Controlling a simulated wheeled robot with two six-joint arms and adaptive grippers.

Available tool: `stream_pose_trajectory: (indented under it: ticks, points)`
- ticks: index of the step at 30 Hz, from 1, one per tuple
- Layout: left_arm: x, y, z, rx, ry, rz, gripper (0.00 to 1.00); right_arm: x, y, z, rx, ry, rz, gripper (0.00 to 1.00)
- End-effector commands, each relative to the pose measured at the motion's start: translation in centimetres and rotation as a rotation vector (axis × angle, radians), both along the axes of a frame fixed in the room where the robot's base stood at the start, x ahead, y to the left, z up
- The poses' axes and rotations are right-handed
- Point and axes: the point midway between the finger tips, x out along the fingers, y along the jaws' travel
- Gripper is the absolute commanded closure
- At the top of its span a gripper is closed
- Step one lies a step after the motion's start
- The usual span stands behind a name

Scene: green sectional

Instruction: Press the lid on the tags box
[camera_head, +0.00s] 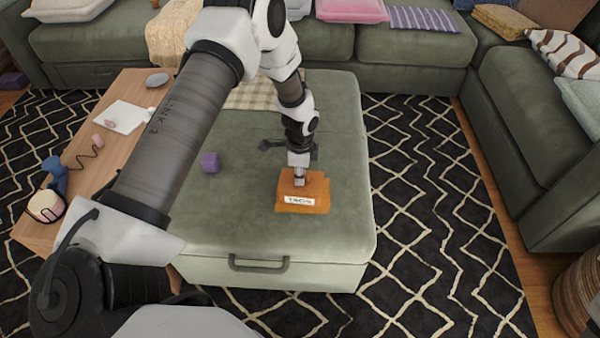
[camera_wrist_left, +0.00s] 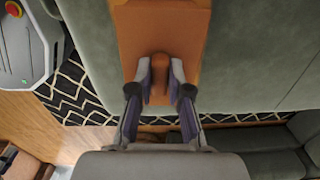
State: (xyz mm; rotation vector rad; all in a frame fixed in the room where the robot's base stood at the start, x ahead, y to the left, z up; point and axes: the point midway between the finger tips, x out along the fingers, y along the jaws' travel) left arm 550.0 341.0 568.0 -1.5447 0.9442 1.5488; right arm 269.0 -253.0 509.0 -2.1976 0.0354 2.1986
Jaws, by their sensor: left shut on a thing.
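The orange tags box (camera_head: 318,207), with a white label (camera_head: 299,200) on its front, sits on the green ottoman (camera_head: 300,240) near its right front part. An orange-brown lid (camera_wrist_left: 190,45) with a small knob (camera_wrist_left: 157,92) shows in the left wrist view. My left gripper (camera_head: 299,178) points down over the box from above. Its two fingers, also in the left wrist view (camera_wrist_left: 159,80), are shut on the knob from both sides. The fingers hide part of the lid in the head view. I cannot tell whether the lid is fully seated. My right gripper is not in view.
A small purple block (camera_head: 210,162) lies on the ottoman left of the box. A wooden table (camera_head: 95,150) with several small items stands at the left. The ottoman top around the box is clear. Green sofas border the back and right.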

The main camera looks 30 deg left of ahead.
Motion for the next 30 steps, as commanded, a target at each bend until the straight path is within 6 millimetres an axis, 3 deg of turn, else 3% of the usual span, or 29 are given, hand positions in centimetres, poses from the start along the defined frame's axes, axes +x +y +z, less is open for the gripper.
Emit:
stream_pose_trajectory:
  ticks: [7, 8, 9, 10, 16, 17, 18, 19, 30]
  points:
    - [-0.01, 0.00, 0.00, 0.000, 0.000, 0.000, 1.00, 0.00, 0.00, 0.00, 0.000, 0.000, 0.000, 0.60]
    - [-0.01, 0.00, 0.00, 0.000, 0.000, 0.000, 0.76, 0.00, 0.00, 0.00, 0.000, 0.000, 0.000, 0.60]
    - [-0.01, 0.00, 0.00, 0.000, 0.000, 0.000, 0.61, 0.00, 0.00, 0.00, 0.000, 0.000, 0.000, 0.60]
    - [-0.01, 0.00, 0.00, 0.000, 0.000, 0.000, 0.53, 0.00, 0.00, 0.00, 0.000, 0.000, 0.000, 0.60]
    - [-0.02, -0.01, -0.01, 0.000, 0.000, 0.000, 0.53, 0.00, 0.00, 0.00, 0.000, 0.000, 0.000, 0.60]
    - [-0.02, 0.00, -0.01, 0.000, 0.000, 0.000, 0.50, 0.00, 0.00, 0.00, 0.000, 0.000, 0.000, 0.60]
    - [-0.02, 0.00, -0.01, 0.000, 0.000, 0.000, 0.36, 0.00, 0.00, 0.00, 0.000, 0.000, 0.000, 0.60]
    - [-0.02, 0.00, -0.01, 0.000, 0.000, 0.000, 0.29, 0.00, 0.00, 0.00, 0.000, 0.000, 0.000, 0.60]
    - [-0.01, 0.00, 0.29, 0.000, 0.000, 0.000, 0.28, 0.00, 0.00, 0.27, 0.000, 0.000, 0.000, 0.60]
